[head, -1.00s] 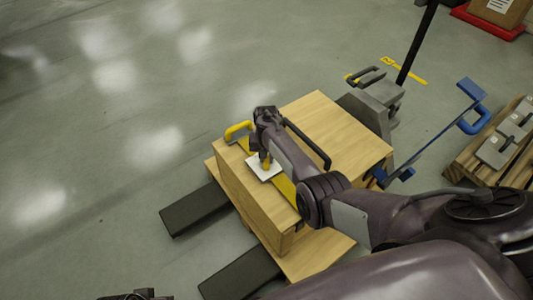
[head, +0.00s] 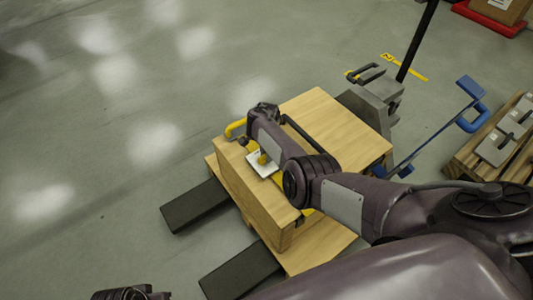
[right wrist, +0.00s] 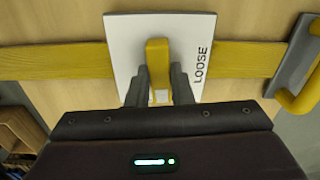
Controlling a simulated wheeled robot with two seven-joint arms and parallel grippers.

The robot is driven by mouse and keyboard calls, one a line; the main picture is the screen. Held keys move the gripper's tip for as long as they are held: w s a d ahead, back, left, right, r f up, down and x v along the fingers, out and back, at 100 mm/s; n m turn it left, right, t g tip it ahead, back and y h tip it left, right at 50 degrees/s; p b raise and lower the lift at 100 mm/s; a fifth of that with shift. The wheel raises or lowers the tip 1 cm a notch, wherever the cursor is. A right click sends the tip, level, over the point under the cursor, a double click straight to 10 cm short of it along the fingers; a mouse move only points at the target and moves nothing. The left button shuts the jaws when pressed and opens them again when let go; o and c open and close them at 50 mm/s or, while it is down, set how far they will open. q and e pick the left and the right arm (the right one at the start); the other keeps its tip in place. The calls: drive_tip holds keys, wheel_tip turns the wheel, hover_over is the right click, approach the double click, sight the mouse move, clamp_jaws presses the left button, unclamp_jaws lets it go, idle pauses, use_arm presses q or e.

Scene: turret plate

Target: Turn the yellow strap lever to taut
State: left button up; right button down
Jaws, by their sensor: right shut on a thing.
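The yellow strap lever (right wrist: 158,58) stands on a white plate (right wrist: 124,40) marked LOOSE along its right side in the right wrist view. The plate sits over a yellow strap (right wrist: 60,62) on a wooden box (head: 330,125). My right gripper (right wrist: 159,88) is shut on the lever, one finger on each side of it. In the head view the plate (head: 262,165) and lever are partly hidden by my right arm. My left gripper (head: 132,293) shows only in part at the bottom left edge, and its jaws are unclear.
A yellow handle (head: 235,127) rises at the box's far left edge, close to my right wrist. A black handle (head: 306,138) lies beyond my forearm. The box is on a pallet jack with dark forks (head: 195,205). A pallet with grey pieces (head: 497,146) stands at right. Floor at left is clear.

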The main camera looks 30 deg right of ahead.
use_arm(q)
drive_tip(key=shift+d, duration=0.2)
use_arm(e)
drive_tip(key=shift+m, duration=0.5)
use_arm(q)
drive_tip(key=shift+s, duration=0.15)
use_arm(e)
drive_tip(key=c, duration=1.3)
unclamp_jaws()
drive_tip(key=shift+c, duration=0.2)
drive_tip(key=shift+o, duration=0.3)
use_arm(q)
drive_tip(key=shift+w, duration=0.2)
use_arm(e)
drive_tip(key=shift+r, duration=0.4)
use_arm(q)
wheel_tip(320, 180, down, 12)
drive_tip(key=a+p, duration=0.2)
drive_tip(key=p, duration=0.2)
drive_tip(key=shift+r+n, duration=0.15)
drive_tip(key=shift+n, duration=0.15)
use_arm(e)
wheel_tip(320, 180, up, 7)
